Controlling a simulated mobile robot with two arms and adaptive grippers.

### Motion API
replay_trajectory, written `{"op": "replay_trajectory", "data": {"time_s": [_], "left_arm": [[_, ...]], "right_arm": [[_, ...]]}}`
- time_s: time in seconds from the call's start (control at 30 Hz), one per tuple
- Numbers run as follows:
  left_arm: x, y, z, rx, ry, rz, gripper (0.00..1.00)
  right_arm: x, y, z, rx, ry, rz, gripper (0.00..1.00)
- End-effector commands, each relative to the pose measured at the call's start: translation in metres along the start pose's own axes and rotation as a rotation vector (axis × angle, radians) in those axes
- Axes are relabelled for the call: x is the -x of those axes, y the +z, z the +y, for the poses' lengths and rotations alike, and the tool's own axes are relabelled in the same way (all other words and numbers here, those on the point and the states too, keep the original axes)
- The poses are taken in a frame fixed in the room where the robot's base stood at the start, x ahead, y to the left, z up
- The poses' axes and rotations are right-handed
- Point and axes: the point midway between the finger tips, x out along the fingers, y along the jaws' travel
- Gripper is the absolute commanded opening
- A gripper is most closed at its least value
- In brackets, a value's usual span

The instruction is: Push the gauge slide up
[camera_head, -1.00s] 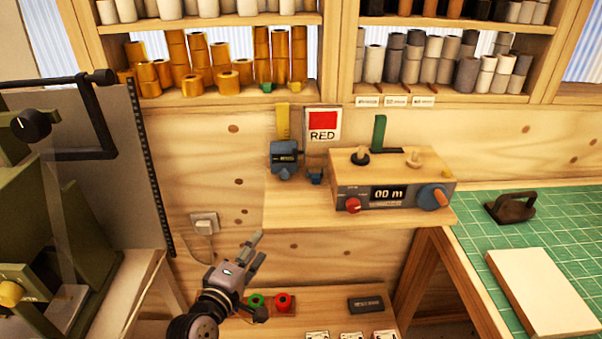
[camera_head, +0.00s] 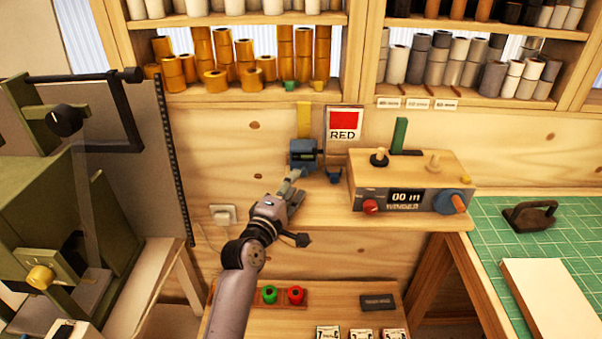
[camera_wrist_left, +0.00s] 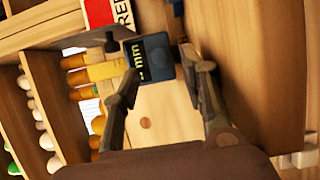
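The gauge has a yellow upright scale (camera_head: 304,118) and a blue slide (camera_head: 303,153) with a dark display, low on the scale at the shelf. In the left wrist view the blue slide (camera_wrist_left: 150,57) shows "mm" and the yellow scale (camera_wrist_left: 97,74) lies sideways. My left gripper (camera_head: 293,190) is in front of and just below the slide, with fingertips close to it. In the left wrist view my left gripper (camera_wrist_left: 162,72) is open, its fingers apart and nothing held between them. Contact with the slide cannot be told. My right gripper is out of view.
A small blue block (camera_head: 333,172) stands right of the gauge. A red sign (camera_head: 344,123) is behind it. A winder box (camera_head: 411,182) with knobs sits to the right on the shelf. Green and red rolls (camera_head: 283,294) lie on the lower bench.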

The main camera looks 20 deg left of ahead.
Motion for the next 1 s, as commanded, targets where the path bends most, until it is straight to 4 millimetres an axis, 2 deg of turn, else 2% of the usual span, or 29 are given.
{"op": "replay_trajectory", "data": {"time_s": [0.1,0.3,0.7,1.0], "left_arm": [[-0.021,0.000,0.002,-0.002,0.000,0.000,0.40],[-0.041,-0.001,0.000,-0.001,0.000,0.000,0.40],[-0.047,-0.001,0.000,-0.001,0.000,0.001,0.40],[-0.047,-0.001,0.000,-0.001,0.000,0.001,0.21]], "right_arm": [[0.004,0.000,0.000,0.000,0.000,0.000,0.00],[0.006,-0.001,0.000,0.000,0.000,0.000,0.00],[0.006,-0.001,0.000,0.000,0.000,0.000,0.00],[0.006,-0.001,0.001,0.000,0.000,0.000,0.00]]}}
